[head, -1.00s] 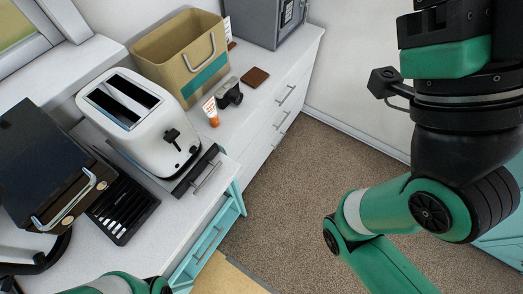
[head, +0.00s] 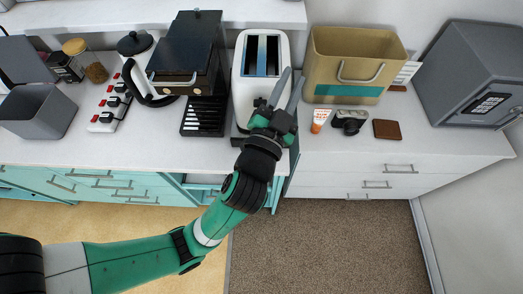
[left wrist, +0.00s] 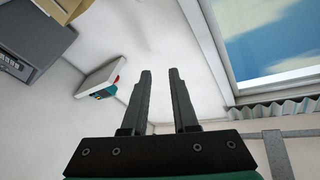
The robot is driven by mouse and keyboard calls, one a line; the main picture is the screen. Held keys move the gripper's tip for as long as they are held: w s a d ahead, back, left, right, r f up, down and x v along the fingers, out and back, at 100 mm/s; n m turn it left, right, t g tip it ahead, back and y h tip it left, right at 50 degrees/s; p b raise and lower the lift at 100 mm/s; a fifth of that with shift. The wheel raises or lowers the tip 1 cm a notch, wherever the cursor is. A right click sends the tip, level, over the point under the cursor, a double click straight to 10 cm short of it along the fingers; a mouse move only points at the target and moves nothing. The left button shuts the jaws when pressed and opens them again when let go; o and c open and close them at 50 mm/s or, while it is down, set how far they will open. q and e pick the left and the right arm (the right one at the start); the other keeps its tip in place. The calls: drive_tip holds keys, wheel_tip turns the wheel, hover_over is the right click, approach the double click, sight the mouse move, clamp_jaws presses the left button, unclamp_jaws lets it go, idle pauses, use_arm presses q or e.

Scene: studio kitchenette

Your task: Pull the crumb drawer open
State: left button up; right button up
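The white toaster (head: 242,82) stands on the counter in the head view, with two dark slots on top. My left gripper (head: 292,82) is in front of its right front part, fingers pointing up and away. The crumb drawer at the toaster's base is mostly hidden behind my gripper and wrist; a dark edge (head: 238,142) shows at the left. I cannot tell whether the gripper touches the toaster. In the left wrist view the gripper (left wrist: 160,78) is open with nothing between its fingers. My right gripper is in neither view now.
A tan bin (head: 345,65), an orange-and-white tube (head: 319,119), a camera (head: 350,122) and a brown wallet (head: 387,129) are to the right. A grey safe (head: 480,75) stands at far right. A teal cabinet drawer below is partly open.

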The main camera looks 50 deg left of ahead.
use_arm(q)
drive_tip(key=s+f+m+g+h+p, duration=0.1)
drive_tip(key=s+f+m, duration=0.4)
drive_tip(key=f, duration=0.4)
drive_tip(key=s+d+f+m+g+h+p, duration=0.1)
drive_tip(key=s+f+m, duration=0.2)
drive_tip(key=s+f, duration=0.4)
drive_tip(key=s+f+m+g+p, duration=0.15)
drive_tip(key=s+f+m, duration=0.3)
drive_tip(key=f, duration=0.55)
drive_tip(key=shift+n, duration=0.45)
drive_tip(key=x, duration=1.1)
drive_tip(key=shift+w+d, duration=0.15)
drive_tip(key=shift+w, duration=0.2)
clamp_jaws()
